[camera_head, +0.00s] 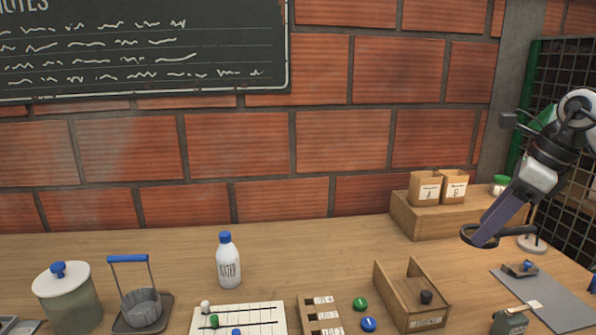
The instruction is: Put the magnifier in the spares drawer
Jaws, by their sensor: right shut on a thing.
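My right gripper (488,235) comes in from the upper right, its purple fingers pointing down and left. It is shut on the magnifier (519,230), which has a dark ring and a short dark handle. The magnifier is held in the air above the right part of the table; the fingers hide part of it. An open wooden drawer-like box (389,287) with a label on its front stands below and left of the gripper. A dark knob-like piece shows at its front. The label is too small to read surely. My left gripper is not in view.
A wooden riser (414,222) with boxes A (427,188) and B (454,186) stands behind the drawer. A grey mat (553,299) lies to the right. Green and blue discs lie beside the drawer.

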